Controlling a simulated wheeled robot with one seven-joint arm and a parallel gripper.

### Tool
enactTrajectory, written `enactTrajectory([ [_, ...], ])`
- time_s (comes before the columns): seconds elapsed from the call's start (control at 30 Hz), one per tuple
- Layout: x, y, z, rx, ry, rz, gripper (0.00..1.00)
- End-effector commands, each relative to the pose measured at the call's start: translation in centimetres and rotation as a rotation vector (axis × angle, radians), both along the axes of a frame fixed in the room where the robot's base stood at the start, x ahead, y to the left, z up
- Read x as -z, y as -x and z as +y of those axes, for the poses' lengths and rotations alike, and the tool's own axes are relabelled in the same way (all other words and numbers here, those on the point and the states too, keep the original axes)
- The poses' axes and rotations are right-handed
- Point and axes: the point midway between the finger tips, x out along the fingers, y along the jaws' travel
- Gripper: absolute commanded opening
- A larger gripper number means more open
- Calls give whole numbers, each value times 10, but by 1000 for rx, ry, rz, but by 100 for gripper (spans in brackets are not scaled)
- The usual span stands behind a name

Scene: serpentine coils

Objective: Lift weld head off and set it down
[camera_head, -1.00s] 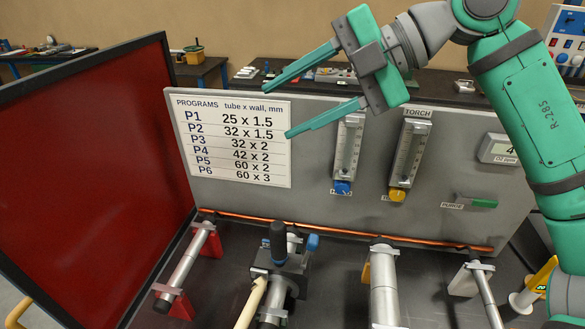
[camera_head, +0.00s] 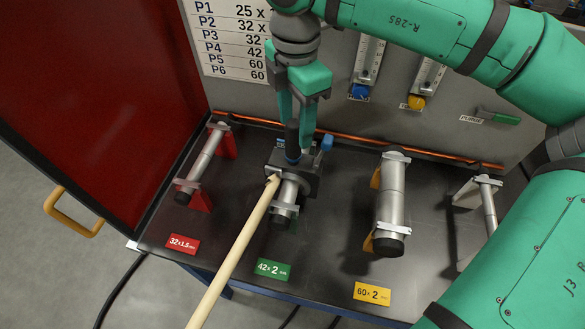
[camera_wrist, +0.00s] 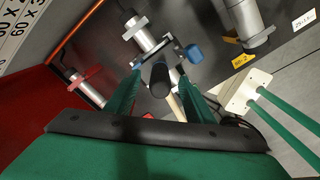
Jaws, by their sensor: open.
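The weld head (camera_head: 310,182) is a dark block clamped around the steel tube (camera_head: 285,208) behind the green 42x2 label. It has an upright dark handle (camera_head: 292,145), a blue knob (camera_head: 327,142) and a tan hose (camera_head: 235,252) running toward the front. My gripper (camera_head: 298,122) points down over the head, its green fingers at the handle. In the wrist view the handle (camera_wrist: 160,79) shows between the two spread fingers (camera_wrist: 162,88), with the blue knob (camera_wrist: 194,52) to the right. I cannot tell whether either finger touches the handle.
A tube with red supports (camera_head: 203,160) stands left, and a thicker tube with yellow supports (camera_head: 389,198) right. Another tube (camera_head: 488,205) stands farther right, partly behind my arm. A grey panel (camera_head: 440,120) with gauges rises behind; a red screen (camera_head: 90,110) is at left.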

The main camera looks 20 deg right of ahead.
Motion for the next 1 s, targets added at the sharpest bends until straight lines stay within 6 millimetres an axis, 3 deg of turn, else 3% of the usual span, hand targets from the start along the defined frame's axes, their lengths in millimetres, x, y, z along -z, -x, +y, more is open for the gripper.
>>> enactTrajectory([
  [0.43, 50, 2, 3, -2, -2, 0, 49],
  [0.77, 57, 2, 3, -2, -1, -1, 49],
  [0.97, 57, 1, 3, -2, -1, -1, 4],
  [1.0, 57, 1, 3, -2, -1, -1, 0],
])
